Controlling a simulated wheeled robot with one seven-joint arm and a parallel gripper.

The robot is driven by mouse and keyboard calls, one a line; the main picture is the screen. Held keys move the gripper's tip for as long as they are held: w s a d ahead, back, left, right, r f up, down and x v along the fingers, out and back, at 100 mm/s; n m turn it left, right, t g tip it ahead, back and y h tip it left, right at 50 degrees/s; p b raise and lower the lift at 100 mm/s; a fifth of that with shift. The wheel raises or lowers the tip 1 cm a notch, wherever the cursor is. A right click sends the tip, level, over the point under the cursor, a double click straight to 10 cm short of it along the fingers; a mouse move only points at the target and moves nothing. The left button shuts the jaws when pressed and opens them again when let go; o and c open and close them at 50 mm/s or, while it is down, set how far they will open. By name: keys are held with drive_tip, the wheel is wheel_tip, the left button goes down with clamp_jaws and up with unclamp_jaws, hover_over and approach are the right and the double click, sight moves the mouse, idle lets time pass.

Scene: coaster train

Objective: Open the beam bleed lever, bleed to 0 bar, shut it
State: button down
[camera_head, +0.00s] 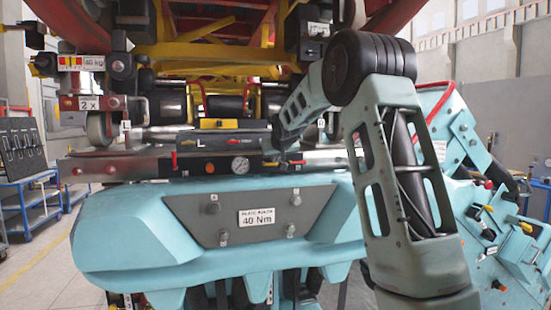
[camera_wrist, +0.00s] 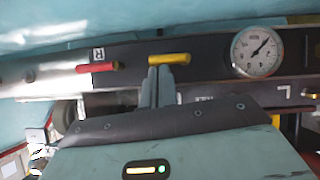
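The beam carries a round white gauge (camera_head: 240,164), also seen in the wrist view (camera_wrist: 254,51), where its needle points off zero to the upper right. A yellow lever (camera_wrist: 169,58) lies level beside the gauge; it shows in the head view just right of the gauge (camera_head: 270,163). A red lever (camera_wrist: 97,67) sits further along, under an R label. Which lever is the bleed I cannot read. My gripper (camera_wrist: 160,68) has its two fingers together, with tips at the yellow lever's lower edge. Nothing shows between them; whether they touch the lever is unclear.
A yellow box (camera_head: 219,123) lies on top of the beam. The coaster train's chassis (camera_head: 205,50) hangs close above. A teal body with a 40 Nm plate (camera_head: 262,216) stands below. A blue cart (camera_head: 25,200) is far left.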

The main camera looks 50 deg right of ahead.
drive_tip(key=r+b+v, duration=0.1)
drive_tip(key=v, duration=0.5)
drive_tip(key=d+r+b+v, duration=0.1)
drive_tip(key=v, duration=0.5)
drive_tip(key=shift+w+r, duration=0.15)
drive_tip(key=shift+r, duration=0.35)
drive_tip(key=shift+d+f, duration=0.1)
